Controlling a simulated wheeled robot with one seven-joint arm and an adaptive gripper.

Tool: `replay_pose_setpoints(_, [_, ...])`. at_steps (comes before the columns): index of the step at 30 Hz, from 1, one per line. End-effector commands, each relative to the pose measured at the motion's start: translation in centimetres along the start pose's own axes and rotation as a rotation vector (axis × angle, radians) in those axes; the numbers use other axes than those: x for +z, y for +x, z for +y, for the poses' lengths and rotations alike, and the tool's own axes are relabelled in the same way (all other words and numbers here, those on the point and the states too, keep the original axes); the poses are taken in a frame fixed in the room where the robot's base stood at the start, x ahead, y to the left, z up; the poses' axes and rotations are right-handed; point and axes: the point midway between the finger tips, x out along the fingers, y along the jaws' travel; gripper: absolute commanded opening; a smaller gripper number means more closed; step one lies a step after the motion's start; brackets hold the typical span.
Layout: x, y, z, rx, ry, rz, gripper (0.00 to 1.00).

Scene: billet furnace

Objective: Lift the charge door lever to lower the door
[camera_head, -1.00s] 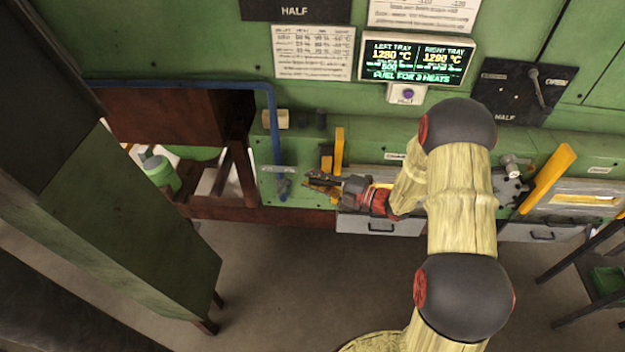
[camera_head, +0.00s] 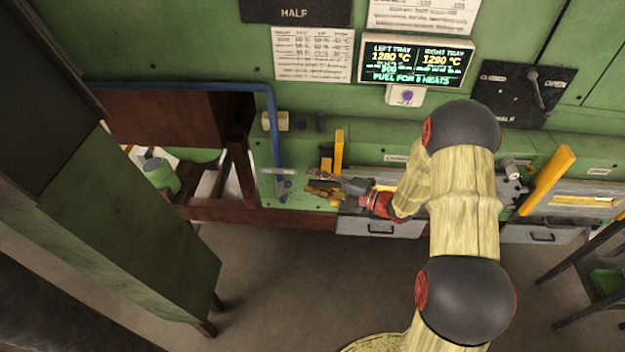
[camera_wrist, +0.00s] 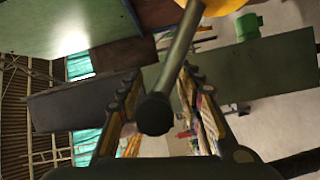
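In the wrist view a dark metal lever rod (camera_wrist: 182,45) with a round black knob (camera_wrist: 155,113) at its end lies between the fingers of my gripper (camera_wrist: 158,82). I take it for the charge door lever. The fingers stand apart on either side, with visible gaps to the rod. In the head view my gripper (camera_head: 313,184) is low at the green furnace front, beside a yellow upright bar (camera_head: 339,150) and a small labelled plate (camera_head: 268,183). The rod cannot be made out clearly there. Which part is the charge door is unclear.
A blue pipe (camera_head: 274,130) runs down left of my gripper. A brown-red frame (camera_head: 240,165) and a green cabinet (camera_head: 125,215) stand at left. Grey drawers (camera_head: 380,228) lie below. Another lever (camera_head: 537,90) is on a black panel at right. The floor in front is clear.

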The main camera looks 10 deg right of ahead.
Motion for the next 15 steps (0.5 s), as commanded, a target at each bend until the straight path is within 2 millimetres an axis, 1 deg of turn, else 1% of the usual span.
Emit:
replay_pose_setpoints(9, [0.1, -6.3, 0.0, 0.001, 0.001, -0.005, 0.36])
replay_pose_setpoints(12, [0.2, -8.1, 0.0, 0.001, 0.0, -0.006, 0.36])
replay_pose_setpoints(15, [0.2, -9.6, 0.1, 0.001, -0.001, -0.005, 0.36])
